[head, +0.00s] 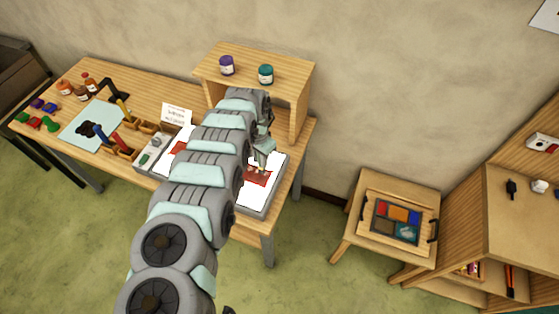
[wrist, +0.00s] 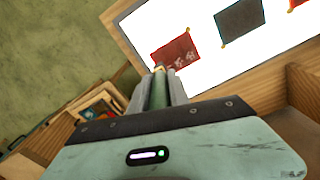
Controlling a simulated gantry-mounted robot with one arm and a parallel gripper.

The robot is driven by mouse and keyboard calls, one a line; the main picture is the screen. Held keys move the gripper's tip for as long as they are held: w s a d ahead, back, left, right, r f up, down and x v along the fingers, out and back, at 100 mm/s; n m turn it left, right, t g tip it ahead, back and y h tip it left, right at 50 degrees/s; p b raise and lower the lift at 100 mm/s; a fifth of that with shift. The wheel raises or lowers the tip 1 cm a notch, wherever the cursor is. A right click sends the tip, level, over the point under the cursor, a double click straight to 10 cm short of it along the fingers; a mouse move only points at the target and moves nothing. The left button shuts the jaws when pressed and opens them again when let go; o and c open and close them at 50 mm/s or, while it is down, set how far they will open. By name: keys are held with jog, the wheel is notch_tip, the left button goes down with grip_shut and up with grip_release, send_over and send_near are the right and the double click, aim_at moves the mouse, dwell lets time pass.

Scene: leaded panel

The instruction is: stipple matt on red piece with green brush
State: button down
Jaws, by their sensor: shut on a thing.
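My gripper (wrist: 158,88) is shut on a green brush (wrist: 157,92), whose green handle shows between the fingers in the wrist view. The brush tip is at the lower left edge of a red piece (wrist: 175,50); I cannot tell whether it touches. The red piece lies flat on a lit white panel and has pale marks along its lower part. In the head view, the red piece (head: 257,175) lies on the white panel (head: 252,195) at the table's right end, and my gripper (head: 262,160) is just above it. The brush is hard to make out there.
A dark grey piece (wrist: 239,22) lies beside the red one on the panel. A wooden shelf (head: 290,80) with two jars stands behind. Brushes or tools, bottles and colored blocks fill the table's left part. A stool (head: 350,235) holds a tray with a colored panel.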

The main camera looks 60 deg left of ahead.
aim_at(261, 173)
jog(key=shift+s+f, duration=0.1)
jog(key=shift+f, duration=0.1)
jog(key=shift+s+a+f+b, duration=0.1)
jog(key=shift+s+f+b, duration=0.05)
jog(key=shift+f+b, duration=0.55)
notch_tip(261, 173, down, 4)
jog(key=b, duration=0.4)
jog(key=shift+f, duration=0.1)
jog(key=shift+f+b, duration=0.4)
jog(key=shift+f, duration=0.2)
dwell(1.5)
jog(key=shift+r, duration=0.1)
notch_tip(261, 173, up, 7)
jog(key=p, duration=0.6)
jog(key=shift+p, duration=0.3)
